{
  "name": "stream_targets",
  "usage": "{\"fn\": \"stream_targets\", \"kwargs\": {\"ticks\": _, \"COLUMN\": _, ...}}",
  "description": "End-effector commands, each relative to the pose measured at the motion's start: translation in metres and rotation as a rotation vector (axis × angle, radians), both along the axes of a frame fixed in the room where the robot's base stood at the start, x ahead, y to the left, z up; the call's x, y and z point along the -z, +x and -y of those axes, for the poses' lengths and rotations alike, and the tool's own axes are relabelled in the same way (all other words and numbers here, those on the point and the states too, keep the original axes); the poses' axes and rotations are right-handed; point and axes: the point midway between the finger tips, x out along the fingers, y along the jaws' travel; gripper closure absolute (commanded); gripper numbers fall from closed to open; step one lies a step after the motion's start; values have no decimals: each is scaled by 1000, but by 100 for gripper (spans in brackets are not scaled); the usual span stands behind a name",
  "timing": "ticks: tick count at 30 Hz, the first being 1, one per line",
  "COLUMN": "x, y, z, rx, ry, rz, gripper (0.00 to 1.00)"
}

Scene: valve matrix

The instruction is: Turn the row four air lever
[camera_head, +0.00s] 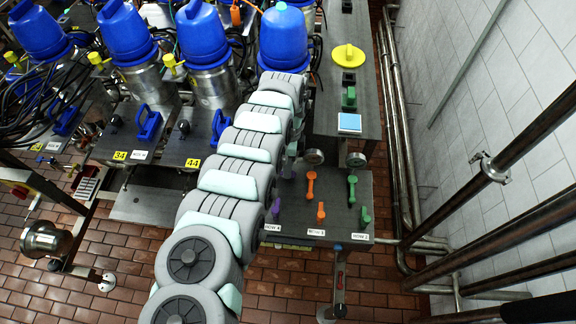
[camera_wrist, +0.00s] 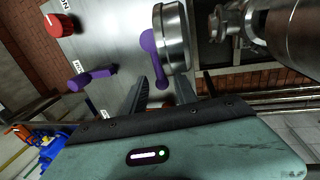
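In the wrist view, my gripper (camera_wrist: 160,93) is open, with its two dark fingers apart. A purple lever (camera_wrist: 147,55) beside a round metal fitting reaches down toward the gap between the fingertips; I cannot tell whether they touch it. A second purple lever (camera_wrist: 92,76) stands to the left on the grey panel, next to a white label. The labels are too small to read for which is the air lever. My arm hides the gripper there.
A red knob (camera_wrist: 58,24) sits on the panel's upper left in the wrist view. A large metal cylinder (camera_wrist: 290,35) is close on the right. In the head view, blue-topped vessels (camera_head: 125,35) stand left, and pipes (camera_head: 395,130) run along the right wall.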

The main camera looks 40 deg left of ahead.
Motion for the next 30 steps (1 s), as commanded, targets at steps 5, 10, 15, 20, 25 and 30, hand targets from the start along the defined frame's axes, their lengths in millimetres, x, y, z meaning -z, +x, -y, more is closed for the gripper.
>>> {"fn": "stream_targets", "kwargs": {"ticks": 5, "x": 11, "y": -3, "z": 2, "rx": 0, "ry": -2, "rz": -2, "gripper": 66}}
{"fn": "stream_targets", "kwargs": {"ticks": 10, "x": 13, "y": -3, "z": 2, "rx": -1, "ry": 0, "rz": -1, "gripper": 66}}
{"fn": "stream_targets", "kwargs": {"ticks": 15, "x": 12, "y": -3, "z": 1, "rx": -1, "ry": 0, "rz": -1, "gripper": 68}}
{"fn": "stream_targets", "kwargs": {"ticks": 20, "x": 12, "y": -2, "z": 1, "rx": -1, "ry": 0, "rz": -1, "gripper": 81}}
{"fn": "stream_targets", "kwargs": {"ticks": 25, "x": 12, "y": -2, "z": 1, "rx": -1, "ry": 0, "rz": -1, "gripper": 95}}
{"fn": "stream_targets", "kwargs": {"ticks": 30, "x": 12, "y": -2, "z": 1, "rx": -1, "ry": 0, "rz": -1, "gripper": 100}}
